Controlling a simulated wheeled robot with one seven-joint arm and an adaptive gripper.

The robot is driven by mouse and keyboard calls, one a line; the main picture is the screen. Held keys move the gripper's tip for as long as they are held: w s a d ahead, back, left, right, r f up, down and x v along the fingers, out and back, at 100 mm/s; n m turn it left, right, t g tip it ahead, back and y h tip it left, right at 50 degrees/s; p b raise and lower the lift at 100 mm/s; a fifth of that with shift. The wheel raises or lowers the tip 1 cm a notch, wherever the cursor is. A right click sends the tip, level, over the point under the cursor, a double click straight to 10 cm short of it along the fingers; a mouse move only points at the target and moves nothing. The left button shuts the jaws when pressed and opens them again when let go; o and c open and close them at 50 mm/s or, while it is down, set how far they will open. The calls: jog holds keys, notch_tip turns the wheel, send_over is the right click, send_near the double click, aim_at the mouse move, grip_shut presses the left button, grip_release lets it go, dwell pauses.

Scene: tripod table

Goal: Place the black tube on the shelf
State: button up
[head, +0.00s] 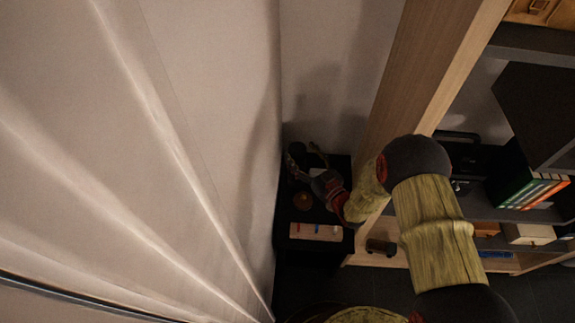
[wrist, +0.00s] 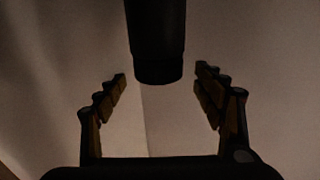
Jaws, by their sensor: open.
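The black tube (wrist: 157,45) is a dark, upright-looking cylinder in the wrist view, coming down from the top edge with its near end showing. My gripper (wrist: 161,82) is open, with one finger on each side of the tube's near end. A gap shows between each fingertip and the tube, and nothing is held. In the head view my arm reaches down to the small black table, and its dark end is over the back left of the tabletop. I cannot clearly pick out the tube there. The shelf (head: 487,213) stands at the right, with a wooden frame and dark boards.
The black table (head: 285,215) carries a small round brownish object (head: 303,200) and a pale box with coloured marks (head: 315,232). A wooden post (head: 420,75) rises close beside my arm. Books (head: 530,190) and boxes fill parts of the shelf. A pale curtain (head: 150,170) hangs at the left.

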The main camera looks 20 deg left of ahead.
jog(key=x, duration=0.2)
jog(key=shift+w+a+b, duration=0.2)
jog(key=shift+b, duration=0.15)
grip_shut()
dwell(0.7)
